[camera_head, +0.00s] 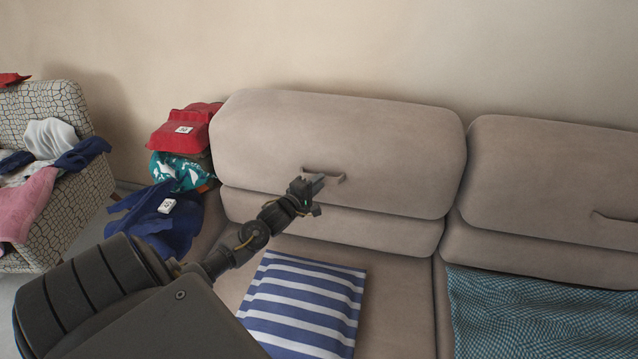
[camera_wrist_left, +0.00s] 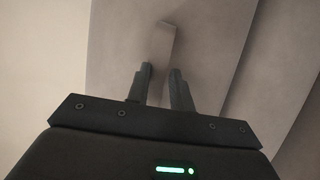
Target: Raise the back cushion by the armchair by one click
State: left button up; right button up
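The back cushion by the armchair (camera_head: 280,130) is the beige left one on the sofa, at the patterned armchair's side. A beige pull strap (camera_head: 336,178) is on its front, low down; it also shows in the left wrist view (camera_wrist_left: 166,38). My left gripper (camera_head: 318,182) is at the strap, covering part of it in the head view. In the left wrist view, a gap shows between the two fingertips (camera_wrist_left: 161,72), and the strap lies just beyond or between them. I cannot tell whether they touch it. My right gripper is not in view.
The armchair (camera_head: 68,103) at the left holds clothes. Red (camera_head: 185,130), teal (camera_head: 180,172) and navy (camera_head: 172,225) laundry is piled at the sofa's left end. A striped blue cushion (camera_head: 305,300) and checked cloth (camera_head: 540,310) lie on the seats. A second back cushion (camera_head: 560,180) is at the right.

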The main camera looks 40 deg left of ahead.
pick_arm(q)
jog(key=s+d, duration=0.1)
jog(key=s, duration=0.9)
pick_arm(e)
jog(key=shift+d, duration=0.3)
pick_arm(q)
jog(key=shift+d+r, duration=0.1)
jog(key=shift+r, duration=0.05)
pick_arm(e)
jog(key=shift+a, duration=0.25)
